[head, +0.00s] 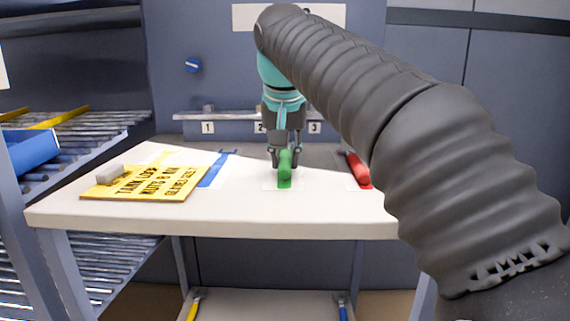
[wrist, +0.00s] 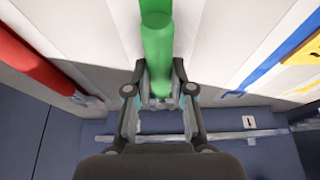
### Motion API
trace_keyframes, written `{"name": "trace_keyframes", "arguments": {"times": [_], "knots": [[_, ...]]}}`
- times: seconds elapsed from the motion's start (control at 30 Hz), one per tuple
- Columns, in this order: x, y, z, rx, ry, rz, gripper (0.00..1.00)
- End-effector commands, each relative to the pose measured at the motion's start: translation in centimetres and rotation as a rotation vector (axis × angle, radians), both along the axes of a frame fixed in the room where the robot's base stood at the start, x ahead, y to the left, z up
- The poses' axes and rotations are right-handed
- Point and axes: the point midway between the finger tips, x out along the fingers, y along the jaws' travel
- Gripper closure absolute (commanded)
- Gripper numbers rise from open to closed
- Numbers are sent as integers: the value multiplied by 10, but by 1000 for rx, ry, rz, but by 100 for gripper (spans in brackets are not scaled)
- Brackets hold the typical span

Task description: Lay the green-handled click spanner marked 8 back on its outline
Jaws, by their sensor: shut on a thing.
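The green-handled spanner (head: 285,170) is in the middle of the white table, in line with the 2 label. Its green handle also shows in the wrist view (wrist: 157,45). My gripper (head: 284,152) is above the table and shut on the spanner; in the wrist view its fingers (wrist: 160,92) close on both sides of the handle. A pale patch (head: 268,184) shows on the table around the handle. I cannot tell whether the spanner touches the table. The mark 8 cannot be read, and the spanner's head is hidden.
A yellow sign (head: 145,184) with a grey block (head: 110,173) lies at the table's left. A rail with number labels (head: 240,116) runs behind. A roller rack (head: 70,130) stands left.

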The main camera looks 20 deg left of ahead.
Motion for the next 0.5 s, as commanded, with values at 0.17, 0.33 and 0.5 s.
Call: {"name": "trace_keyframes", "arguments": {"times": [0.17,0.33,0.5], "knots": [[0,0,-5,1,-2,0,100],[0,0,-5,1,-1,0,100],[0,0,-8,0,-1,0,65]]}}
